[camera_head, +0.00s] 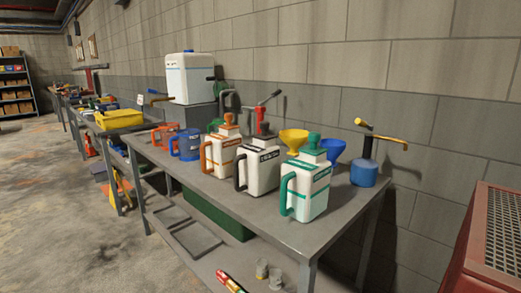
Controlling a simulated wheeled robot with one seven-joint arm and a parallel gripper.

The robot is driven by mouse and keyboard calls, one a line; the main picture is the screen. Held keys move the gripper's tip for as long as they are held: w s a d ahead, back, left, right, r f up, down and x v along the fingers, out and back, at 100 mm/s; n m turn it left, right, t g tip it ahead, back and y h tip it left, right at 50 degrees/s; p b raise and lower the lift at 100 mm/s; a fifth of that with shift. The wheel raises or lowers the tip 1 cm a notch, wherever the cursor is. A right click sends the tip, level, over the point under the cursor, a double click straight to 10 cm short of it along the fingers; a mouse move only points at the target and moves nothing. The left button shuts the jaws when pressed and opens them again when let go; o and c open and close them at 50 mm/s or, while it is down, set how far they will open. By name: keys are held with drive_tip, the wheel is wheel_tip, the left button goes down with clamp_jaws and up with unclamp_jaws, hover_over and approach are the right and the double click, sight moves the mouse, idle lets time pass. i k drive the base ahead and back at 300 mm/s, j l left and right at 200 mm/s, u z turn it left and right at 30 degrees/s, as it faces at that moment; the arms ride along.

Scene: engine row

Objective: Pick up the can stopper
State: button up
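Three white cans stand on the grey metal bench (245,211). The nearest can (307,190) has a green handle and a green stopper (314,142) on top. The middle can (263,172) has a black handle; a red piece (263,128) shows at its top, and I cannot tell whether it is a stopper or part of something behind. The left can (224,155) has an orange handle and an orange stopper (228,120). I cannot tell which stopper is meant. My gripper is not in view.
A yellow funnel (294,138), a blue funnel (334,150) and a blue pump can (364,173) stand near the wall. A blue jug (185,145) and a large white container (190,80) stand farther left. A red grated unit (490,240) is at right. Open floor lies left.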

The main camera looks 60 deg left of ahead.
sight(264, 125)
drive_tip(key=i+j+u, duration=0.1)
drive_tip(key=u, duration=0.25)
drive_tip(key=i+j+u, duration=0.1)
drive_tip(key=j+u, duration=0.25)
drive_tip(key=i+u, duration=0.15)
drive_tip(key=u, duration=0.2)
